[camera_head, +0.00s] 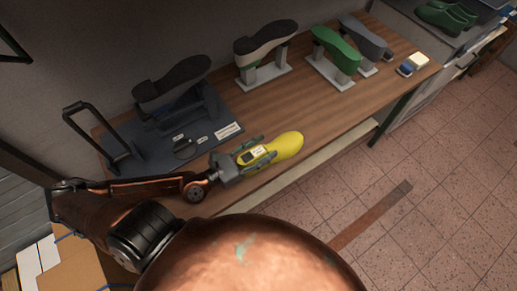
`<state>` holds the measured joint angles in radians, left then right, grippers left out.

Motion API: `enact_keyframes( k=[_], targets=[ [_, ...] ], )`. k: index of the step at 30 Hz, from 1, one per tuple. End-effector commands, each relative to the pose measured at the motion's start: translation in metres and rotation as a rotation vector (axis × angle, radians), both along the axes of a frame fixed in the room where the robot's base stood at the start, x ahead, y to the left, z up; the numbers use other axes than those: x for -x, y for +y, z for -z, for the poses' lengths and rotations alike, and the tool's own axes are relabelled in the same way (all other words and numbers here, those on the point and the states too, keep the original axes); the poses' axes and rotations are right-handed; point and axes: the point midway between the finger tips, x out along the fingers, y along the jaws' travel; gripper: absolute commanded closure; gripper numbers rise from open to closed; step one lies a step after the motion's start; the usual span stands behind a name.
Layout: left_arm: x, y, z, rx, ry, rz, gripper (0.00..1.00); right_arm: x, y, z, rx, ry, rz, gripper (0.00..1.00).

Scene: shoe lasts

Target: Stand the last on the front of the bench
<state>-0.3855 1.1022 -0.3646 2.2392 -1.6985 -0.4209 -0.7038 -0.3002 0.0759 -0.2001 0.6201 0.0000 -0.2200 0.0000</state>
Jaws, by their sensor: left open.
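The yellow last (288,145) is at the front of the wooden bench (345,115), its rounded end pointing right. A pale label with a dark patch shows on its left part. My left gripper (262,148) reaches in from the left, with one finger on each side of the last's left part. The fingers are open around it. Whether they touch it, and whether the last rests fully on the bench, I cannot tell. My right gripper is not in view.
Dark, black-and-white, green and grey shoe forms (267,48) stand on supports along the back. A dark mat (160,150) with a black frame (95,130) lies left. Small blocks (417,61) sit at the right end. Bare wood lies right of the last.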

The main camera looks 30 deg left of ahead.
Motion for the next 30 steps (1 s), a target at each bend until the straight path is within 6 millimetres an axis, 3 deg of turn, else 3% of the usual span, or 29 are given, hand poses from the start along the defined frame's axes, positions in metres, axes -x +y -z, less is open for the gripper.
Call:
enact_keyframes(
  k=[5,21,30],
  targets=[
    [0.011,0.005,0.000,-0.003,0.003,-0.002,0.54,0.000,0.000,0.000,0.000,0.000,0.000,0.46],
    [0.096,0.039,-0.002,-0.002,0.003,0.000,0.54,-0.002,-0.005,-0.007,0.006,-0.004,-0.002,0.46],
    [0.111,0.046,-0.002,0.000,0.000,0.001,0.54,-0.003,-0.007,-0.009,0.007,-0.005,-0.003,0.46]
  ],
)
